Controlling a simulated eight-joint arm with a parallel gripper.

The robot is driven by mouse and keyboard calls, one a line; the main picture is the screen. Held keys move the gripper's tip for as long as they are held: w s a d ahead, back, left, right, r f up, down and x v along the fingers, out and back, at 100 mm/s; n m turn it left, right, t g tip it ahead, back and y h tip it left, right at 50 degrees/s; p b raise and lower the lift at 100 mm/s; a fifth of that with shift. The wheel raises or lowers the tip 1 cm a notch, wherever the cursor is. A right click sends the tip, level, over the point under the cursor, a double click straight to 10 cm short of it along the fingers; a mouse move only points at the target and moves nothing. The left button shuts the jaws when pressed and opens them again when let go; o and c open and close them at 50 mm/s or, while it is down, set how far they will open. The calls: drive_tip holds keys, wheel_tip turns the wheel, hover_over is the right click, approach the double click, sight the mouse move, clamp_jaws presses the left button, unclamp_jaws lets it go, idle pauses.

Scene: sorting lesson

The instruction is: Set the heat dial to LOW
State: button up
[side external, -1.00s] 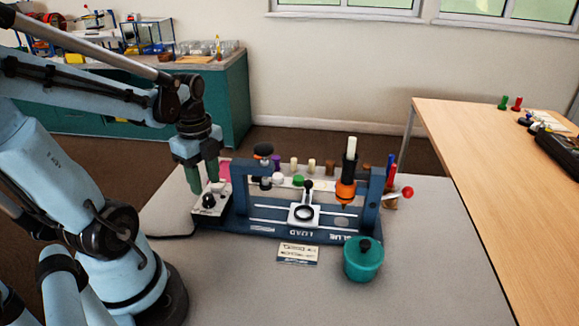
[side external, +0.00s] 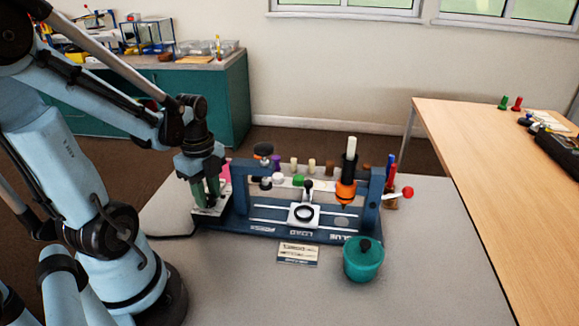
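The heat dial's small white control box (side external: 208,212) sits at the left end of the blue bench fixture, with a black cable running left from it. My gripper (side external: 206,202) points down, with its two green fingers low over this box. The fingers stand apart, one on each side of where the dial is. The dial is mostly hidden by the fingers, so its setting cannot be read. I cannot tell whether the fingers touch or clasp it.
The blue fixture (side external: 262,230) stands right of my gripper, with an orange-and-black tool (side external: 346,186) and a red-knobbed lever (side external: 407,193). The grey table's front is clear.

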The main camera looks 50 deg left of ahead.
drive_tip(key=shift+c, duration=1.3)
drive_tip(key=shift+n, duration=3)
clamp_jaws()
unclamp_jaws()
clamp_jaws()
drive_tip(key=o, duration=0.8)
unclamp_jaws()
drive_tip(key=shift+c, duration=0.2)
